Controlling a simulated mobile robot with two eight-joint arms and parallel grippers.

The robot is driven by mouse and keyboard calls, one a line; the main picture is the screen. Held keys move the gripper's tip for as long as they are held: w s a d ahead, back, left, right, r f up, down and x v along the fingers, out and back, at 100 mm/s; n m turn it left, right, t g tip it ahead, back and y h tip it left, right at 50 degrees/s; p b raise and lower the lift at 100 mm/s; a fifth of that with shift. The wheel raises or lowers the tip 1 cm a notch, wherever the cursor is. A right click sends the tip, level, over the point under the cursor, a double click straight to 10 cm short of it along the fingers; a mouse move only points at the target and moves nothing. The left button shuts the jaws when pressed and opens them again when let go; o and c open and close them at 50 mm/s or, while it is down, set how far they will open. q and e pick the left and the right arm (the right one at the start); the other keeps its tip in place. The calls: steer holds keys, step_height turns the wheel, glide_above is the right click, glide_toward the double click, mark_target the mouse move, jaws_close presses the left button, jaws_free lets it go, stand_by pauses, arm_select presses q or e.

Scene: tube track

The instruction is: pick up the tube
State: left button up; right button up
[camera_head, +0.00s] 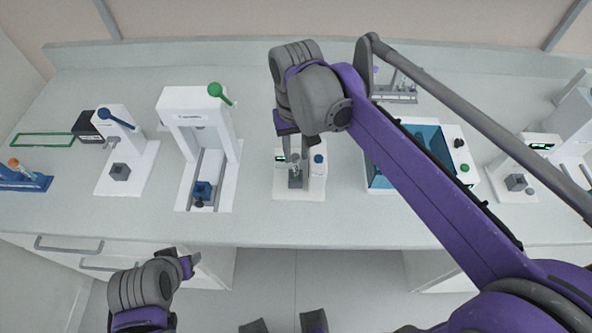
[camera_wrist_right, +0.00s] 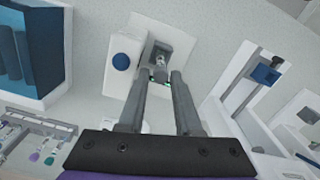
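My right gripper (camera_head: 293,172) reaches down over a small white device in the middle of the bench. In the right wrist view the two grey fingers of that gripper (camera_wrist_right: 164,76) stand apart with a gap between them. A small clear tube-like piece (camera_wrist_right: 160,60) shows at a grey block on the device, just beyond the fingertips. I cannot tell whether the fingers touch it. In the head view the fingers partly hide that spot. My left arm is low at the left, in front of the bench; its fingers are not clear.
The white device (camera_head: 313,187) has a blue knob (camera_head: 318,159). A tall white press (camera_head: 225,150) stands to its left, a blue-walled box (camera_head: 380,179) to its right. A tube rack (camera_head: 400,97) is behind. A blue rack (camera_head: 30,184) with an orange-capped tube is far left.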

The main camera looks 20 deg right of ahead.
mark_target(295, 164)
step_height(295, 164, down, 5)
steer(key=shift+w+f, duration=0.1)
steer(key=shift+f, duration=0.05)
jaws_close()
